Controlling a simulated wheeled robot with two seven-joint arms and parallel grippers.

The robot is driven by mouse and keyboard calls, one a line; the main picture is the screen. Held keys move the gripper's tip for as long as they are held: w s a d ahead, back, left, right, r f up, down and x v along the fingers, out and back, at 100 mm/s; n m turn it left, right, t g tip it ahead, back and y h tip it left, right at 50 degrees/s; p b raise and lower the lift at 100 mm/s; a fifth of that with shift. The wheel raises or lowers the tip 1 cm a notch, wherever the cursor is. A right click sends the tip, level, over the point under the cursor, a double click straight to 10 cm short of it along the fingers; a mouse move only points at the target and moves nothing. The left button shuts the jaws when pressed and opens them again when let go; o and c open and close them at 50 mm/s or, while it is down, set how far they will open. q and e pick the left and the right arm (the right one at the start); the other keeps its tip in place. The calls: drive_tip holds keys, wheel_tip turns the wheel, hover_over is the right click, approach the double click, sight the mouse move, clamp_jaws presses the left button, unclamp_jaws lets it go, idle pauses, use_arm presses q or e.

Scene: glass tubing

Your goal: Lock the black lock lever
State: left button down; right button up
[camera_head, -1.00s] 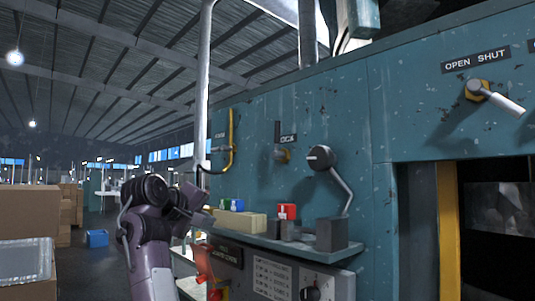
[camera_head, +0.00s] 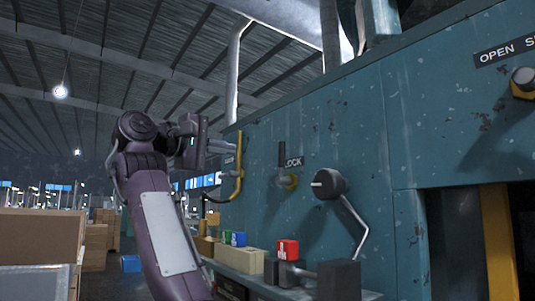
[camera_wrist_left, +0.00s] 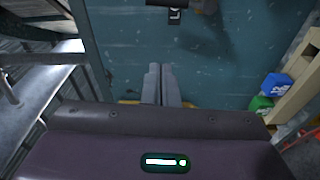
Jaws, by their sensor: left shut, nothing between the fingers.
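The black lock lever (camera_head: 282,154) stands upright on its yellow-ringed mount on the teal panel, beside the LOCK sign (camera_head: 294,162). In the left wrist view, part of a sign (camera_wrist_left: 175,16) shows at the top edge, below a dark bar that I cannot identify for certain. My left gripper (camera_head: 229,146) is raised to the left of the lever, apart from it. Its fingers (camera_wrist_left: 160,72) are shut with nothing between them, pointing toward the panel. My right gripper is not in view.
A yellow bent handle (camera_head: 240,172) is on the panel close to my left gripper. A black crank (camera_head: 342,200) is right of the lever. A shelf below holds a red block (camera_head: 288,250) and other blocks. Cardboard boxes (camera_head: 40,240) stand at the left.

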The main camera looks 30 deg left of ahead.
sight(284, 162)
use_arm(q)
drive_tip(key=p+x, duration=0.6)
drive_tip(key=x, duration=0.4)
drive_tip(key=shift+w+d+r+p, duration=0.15)
drive_tip(key=shift+w+p, duration=0.05)
drive_tip(key=shift+p, duration=0.1)
drive_tip(key=d, duration=0.1)
drive_tip(key=s+d+p, duration=0.1)
drive_tip(key=d, duration=0.1)
drive_tip(key=shift+s+d+f, duration=0.25)
drive_tip(key=shift+d+f, duration=0.15)
drive_tip(key=shift+a+f, duration=0.1)
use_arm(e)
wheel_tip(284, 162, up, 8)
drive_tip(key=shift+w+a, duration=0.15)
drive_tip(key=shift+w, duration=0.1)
use_arm(q)
drive_tip(key=shift+w+a, duration=0.1)
drive_tip(key=shift+w, duration=0.05)
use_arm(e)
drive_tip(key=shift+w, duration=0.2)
